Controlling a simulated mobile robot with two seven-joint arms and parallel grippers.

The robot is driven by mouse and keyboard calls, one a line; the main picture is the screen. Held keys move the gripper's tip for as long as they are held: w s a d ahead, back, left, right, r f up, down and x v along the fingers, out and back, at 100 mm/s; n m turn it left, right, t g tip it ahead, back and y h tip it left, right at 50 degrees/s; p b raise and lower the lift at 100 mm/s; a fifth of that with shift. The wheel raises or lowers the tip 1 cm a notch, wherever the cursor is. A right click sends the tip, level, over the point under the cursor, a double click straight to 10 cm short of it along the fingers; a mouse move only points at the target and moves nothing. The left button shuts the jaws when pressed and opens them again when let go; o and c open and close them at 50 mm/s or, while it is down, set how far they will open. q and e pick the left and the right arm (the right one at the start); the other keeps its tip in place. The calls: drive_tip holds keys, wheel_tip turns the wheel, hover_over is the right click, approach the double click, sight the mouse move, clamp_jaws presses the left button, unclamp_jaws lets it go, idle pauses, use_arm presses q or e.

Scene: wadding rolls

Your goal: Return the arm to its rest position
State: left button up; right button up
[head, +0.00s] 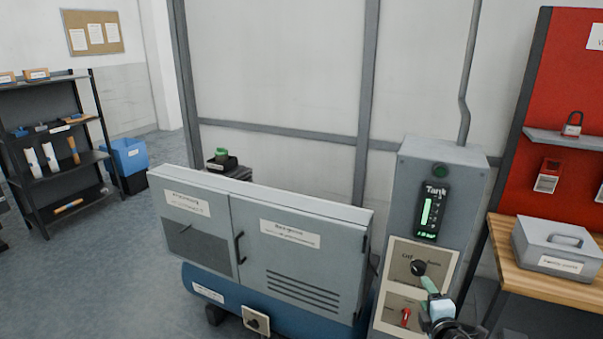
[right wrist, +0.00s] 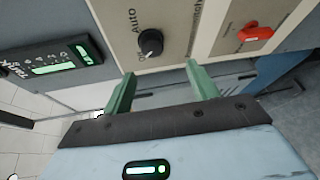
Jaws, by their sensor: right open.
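My right gripper (head: 428,287) is at the lower right of the head view, in front of the grey control box (head: 412,168). In the right wrist view my right gripper (right wrist: 160,82) shows two green fingers spread apart with nothing between them. A black rotary knob (right wrist: 150,42) on the beige panel lies just beyond the fingers, apart from them. The knob also shows in the head view (head: 418,268), just above the fingertips. My left gripper is not in view.
A red switch (head: 406,314) sits below the knob. A grey cabinet unit (head: 290,262) stands left of the control box. A wooden bench (head: 510,262) with a grey metal box (head: 556,246) is on the right. Open floor (head: 110,270) lies at left.

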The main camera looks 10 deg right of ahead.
drive_tip(key=s+a+f+m+g+y, duration=0.2)
drive_tip(key=s+a+f+m, duration=0.2)
drive_tip(key=s+a+f, duration=0.45)
drive_tip(key=s+a+f+m+g+y, duration=0.1)
drive_tip(key=s+a+f+m, duration=0.1)
drive_tip(key=s, duration=0.7)
drive_tip(key=s+a+f+m+g, duration=0.2)
drive_tip(key=s+a+f+m, duration=0.1)
drive_tip(key=s, duration=0.6)
drive_tip(key=s+a+f+m+g+y, duration=0.1)
drive_tip(key=s+a+f+m, duration=0.2)
drive_tip(key=s+m, duration=0.3)
drive_tip(key=s+a, duration=0.1)
drive_tip(key=s, duration=0.2)
drive_tip(key=shift+s+a+y, duration=0.15)
drive_tip(key=shift+a+y, duration=0.05)
drive_tip(key=shift+y, duration=0.1)
drive_tip(key=shift+f+g, duration=0.1)
drive_tip(key=shift+g, duration=0.2)
